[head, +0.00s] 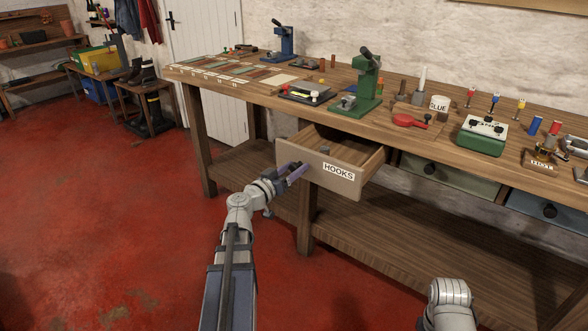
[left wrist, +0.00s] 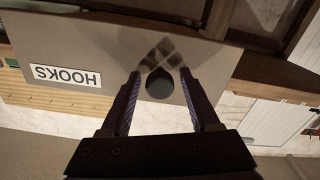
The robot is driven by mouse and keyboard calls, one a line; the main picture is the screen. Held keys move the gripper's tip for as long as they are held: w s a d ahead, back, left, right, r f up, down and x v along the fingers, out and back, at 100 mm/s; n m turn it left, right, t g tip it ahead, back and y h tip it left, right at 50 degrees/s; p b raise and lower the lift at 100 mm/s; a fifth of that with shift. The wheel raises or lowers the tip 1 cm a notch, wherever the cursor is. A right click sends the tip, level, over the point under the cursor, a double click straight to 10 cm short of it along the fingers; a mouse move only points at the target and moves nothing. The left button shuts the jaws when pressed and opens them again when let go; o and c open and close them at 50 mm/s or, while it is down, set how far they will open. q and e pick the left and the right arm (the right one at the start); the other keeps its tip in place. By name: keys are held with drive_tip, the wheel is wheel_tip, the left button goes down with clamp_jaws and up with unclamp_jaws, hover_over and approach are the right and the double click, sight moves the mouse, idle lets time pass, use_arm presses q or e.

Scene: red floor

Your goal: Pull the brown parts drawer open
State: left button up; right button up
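The brown parts drawer (head: 320,178), labelled HOOKS, stands pulled out from under the workbench, and its inside shows. In the left wrist view its front (left wrist: 100,45) appears upside down. My left gripper (head: 300,172) is at the left part of the drawer front. In the left wrist view the dark round knob (left wrist: 160,86) lies between my two open fingertips, with a visible gap on each side. In the head view the gripper hides the knob. My right gripper is out of view; only a link of my right arm shows at the bottom right.
The workbench top (head: 300,104) carries a green press (head: 366,88), a blue press (head: 283,45), a glue pot (head: 439,104) and several small tools. A green-grey drawer (head: 450,178) and a blue drawer (head: 545,213) are shut to the right. The red floor at left is clear.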

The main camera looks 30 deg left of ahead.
use_arm(q)
drive_tip(key=shift+o, duration=0.2)
drive_tip(key=s, duration=0.7)
drive_tip(key=shift+s+a, duration=0.3)
drive_tip(key=shift+s, duration=0.1)
drive_tip(key=w+d+f+m+g+h, duration=0.1)
drive_tip(key=d+f+m+g+h, duration=0.15)
drive_tip(key=d+f+g, duration=0.65)
drive_tip(key=w+d+f+m+h, duration=0.15)
drive_tip(key=d+h, duration=0.25)
drive_tip(key=d, duration=1.2)
drive_tip(key=s+d+f+m+g+y, duration=0.2)
drive_tip(key=s+d+f+g+y, duration=0.8)
drive_tip(key=s+d, duration=0.4)
wheel_tip(320, 180, up, 31)
drive_tip(key=s+p, duration=0.1)
drive_tip(key=p, duration=3.1)
drive_tip(key=shift+a+t+h, duration=0.35)
drive_tip(key=shift+a+t, duration=0.05)
